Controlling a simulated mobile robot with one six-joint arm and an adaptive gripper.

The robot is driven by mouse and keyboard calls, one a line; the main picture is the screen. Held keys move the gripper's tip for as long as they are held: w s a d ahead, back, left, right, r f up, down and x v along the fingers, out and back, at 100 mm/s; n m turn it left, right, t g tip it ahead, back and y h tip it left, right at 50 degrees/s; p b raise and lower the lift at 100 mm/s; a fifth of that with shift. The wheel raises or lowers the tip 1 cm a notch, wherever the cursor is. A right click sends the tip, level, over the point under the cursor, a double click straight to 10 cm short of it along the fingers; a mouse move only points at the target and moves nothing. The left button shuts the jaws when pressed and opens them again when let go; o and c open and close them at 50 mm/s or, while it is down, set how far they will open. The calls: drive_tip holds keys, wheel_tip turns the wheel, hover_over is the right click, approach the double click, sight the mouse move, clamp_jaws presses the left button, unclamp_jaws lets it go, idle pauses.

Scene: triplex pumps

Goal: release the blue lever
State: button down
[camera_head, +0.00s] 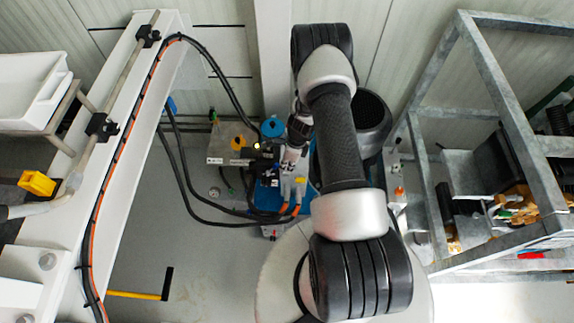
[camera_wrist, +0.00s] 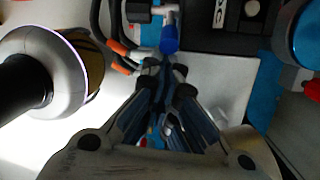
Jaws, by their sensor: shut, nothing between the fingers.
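The blue lever (camera_wrist: 169,36) shows at the top middle of the wrist view, below a pale metal fitting. My gripper (camera_wrist: 165,66) is shut with nothing between its fingers. Its fingertips are just below the lever's lower end in the picture; I cannot tell whether they touch it. In the head view my gripper (camera_head: 291,184) is over the blue pump unit (camera_head: 266,197), beside my arm. The lever cannot be made out there, where the gripper and arm cover part of the unit.
Black hoses with orange ends (camera_wrist: 118,47) lie left of the lever. A dark block (camera_wrist: 222,22) and a blue round part (camera_wrist: 303,38) are to its right. In the head view a white frame (camera_head: 127,130) stands left and a grey metal frame (camera_head: 497,75) right.

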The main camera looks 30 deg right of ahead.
sight(274, 166)
drive_tip(key=shift+w+a+r, duration=0.1)
drive_tip(key=shift+r, duration=0.05)
drive_tip(key=w+a+r+p, duration=0.2)
drive_tip(key=a, duration=0.1)
drive_tip(key=shift+w+a+r, duration=0.2)
drive_tip(key=shift+a+r, duration=0.05)
drive_tip(key=shift+r, duration=0.05)
drive_tip(key=w+a, duration=0.2)
drive_tip(key=a, duration=0.2)
drive_tip(key=shift+w+a+p, duration=0.2)
drive_tip(key=shift+w+p, duration=0.1)
drive_tip(key=shift+w, duration=0.1)
drive_tip(key=shift+a+f, duration=0.15)
drive_tip(key=shift+a, duration=0.05)
idle(0.5)
